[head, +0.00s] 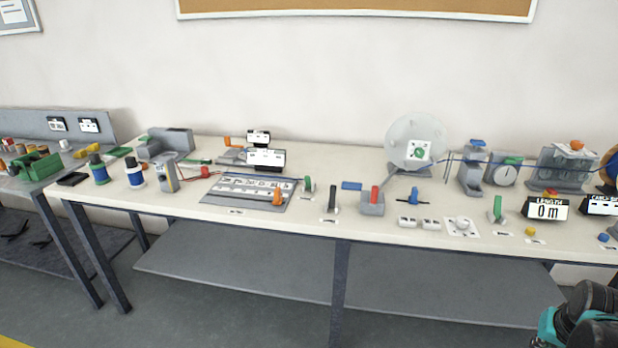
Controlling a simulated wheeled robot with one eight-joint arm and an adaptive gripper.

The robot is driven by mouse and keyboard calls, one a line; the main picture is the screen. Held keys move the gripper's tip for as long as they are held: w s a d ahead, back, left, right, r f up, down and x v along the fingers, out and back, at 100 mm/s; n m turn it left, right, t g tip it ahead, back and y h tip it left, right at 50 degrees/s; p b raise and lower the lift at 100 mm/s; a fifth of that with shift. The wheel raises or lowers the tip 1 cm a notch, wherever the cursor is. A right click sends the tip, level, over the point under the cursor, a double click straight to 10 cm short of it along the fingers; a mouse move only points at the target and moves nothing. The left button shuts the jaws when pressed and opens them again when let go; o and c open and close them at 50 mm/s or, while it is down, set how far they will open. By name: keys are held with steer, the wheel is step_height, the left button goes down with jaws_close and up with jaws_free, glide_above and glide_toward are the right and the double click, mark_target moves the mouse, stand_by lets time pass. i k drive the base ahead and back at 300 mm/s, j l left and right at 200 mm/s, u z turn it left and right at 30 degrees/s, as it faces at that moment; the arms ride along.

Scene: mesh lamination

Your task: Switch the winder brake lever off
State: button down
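Several small levers stand along the front of the long bench, and their labels are too small to read, so I cannot tell which one is the winder brake lever. A green lever (497,208) stands upright at the right, left of the length display. A black lever (333,199) and a smaller green lever (308,185) stand near the middle. A red-topped lever (374,194) is on a grey block below the clear reel disc (417,143). A teal and black part of my arm shows at the bottom right corner, apart from the levers. My gripper's fingers are not visible.
A length display (548,208) reads 0 m. A white knob (462,224), a blue-handled part (412,198) and a dial gauge (503,172) are nearby. The bench top (300,222) has a narrow front edge; the floor before it is clear. Bottles stand at the left.

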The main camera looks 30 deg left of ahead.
mark_target(333, 191)
steer(key=j+z, duration=0.1)
steer(key=j, duration=0.3)
steer(key=k+j, duration=0.1)
steer(key=j, duration=0.3)
steer(key=k+j+z, duration=0.15)
steer(key=j, duration=0.65)
steer(key=k+j+z, duration=0.15)
steer(key=j, duration=0.6)
steer(key=k+j+z, duration=0.15)
steer(key=j, duration=0.25)
steer(key=k+j, duration=0.1)
steer(key=j, duration=0.45)
steer(key=j+z, duration=0.1)
steer(key=j, duration=0.4)
steer(key=k+j, duration=0.15)
steer(key=j, duration=0.4)
steer(key=z, duration=0.05)
